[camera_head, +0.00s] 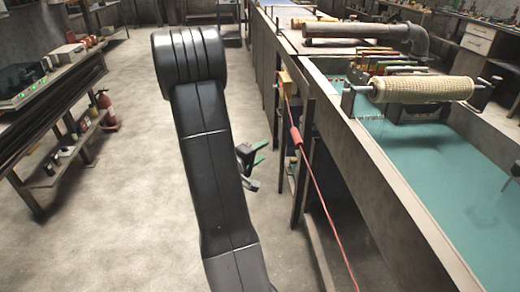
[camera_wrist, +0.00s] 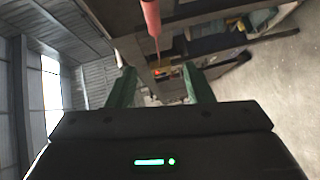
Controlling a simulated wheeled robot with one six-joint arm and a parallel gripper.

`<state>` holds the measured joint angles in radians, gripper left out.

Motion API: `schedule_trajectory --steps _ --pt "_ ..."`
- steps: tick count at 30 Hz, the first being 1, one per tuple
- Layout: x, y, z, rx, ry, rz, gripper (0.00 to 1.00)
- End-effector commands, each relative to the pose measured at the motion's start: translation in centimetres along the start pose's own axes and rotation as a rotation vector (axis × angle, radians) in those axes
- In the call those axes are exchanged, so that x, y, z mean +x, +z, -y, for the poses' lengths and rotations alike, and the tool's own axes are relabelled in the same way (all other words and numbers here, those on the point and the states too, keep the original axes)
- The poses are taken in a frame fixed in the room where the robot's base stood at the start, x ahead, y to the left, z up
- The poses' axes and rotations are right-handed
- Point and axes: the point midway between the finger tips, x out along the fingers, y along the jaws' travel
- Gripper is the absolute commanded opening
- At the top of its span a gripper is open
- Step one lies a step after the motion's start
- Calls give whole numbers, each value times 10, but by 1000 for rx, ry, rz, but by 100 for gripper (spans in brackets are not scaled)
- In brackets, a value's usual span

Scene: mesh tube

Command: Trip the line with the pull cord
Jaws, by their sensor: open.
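The pull cord (camera_head: 323,198) is a thin red line running along the side of the teal-topped bench. It carries a thicker red handle (camera_head: 296,136). Its far end meets a small yellow box (camera_head: 286,80) on the bench side. My gripper (camera_head: 262,154), with green fingers, is open and empty, left of the handle and apart from it in the head view. In the wrist view the fingers of my gripper (camera_wrist: 160,76) are spread, and the red handle (camera_wrist: 151,16) shows at the top edge, partly cut off. It is not between the fingers.
The bench wall (camera_head: 405,205) and its legs stand close to the right of my gripper. On the bench lies a mesh-wrapped roller (camera_head: 424,90). A shelf with a fire extinguisher (camera_head: 107,111) stands at the left. The floor (camera_head: 130,210) between is clear.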

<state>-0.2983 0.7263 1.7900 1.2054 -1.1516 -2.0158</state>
Motion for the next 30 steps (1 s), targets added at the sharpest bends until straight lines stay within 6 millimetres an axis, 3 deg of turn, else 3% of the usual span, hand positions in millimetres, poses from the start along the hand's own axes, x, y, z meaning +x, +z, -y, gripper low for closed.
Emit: schedule_trajectory --steps 5,21,30 --pt "10 1 0 0 1 2 47" --pt "110 1 0 2 2 4 47" --pt "142 3 0 1 2 2 47"
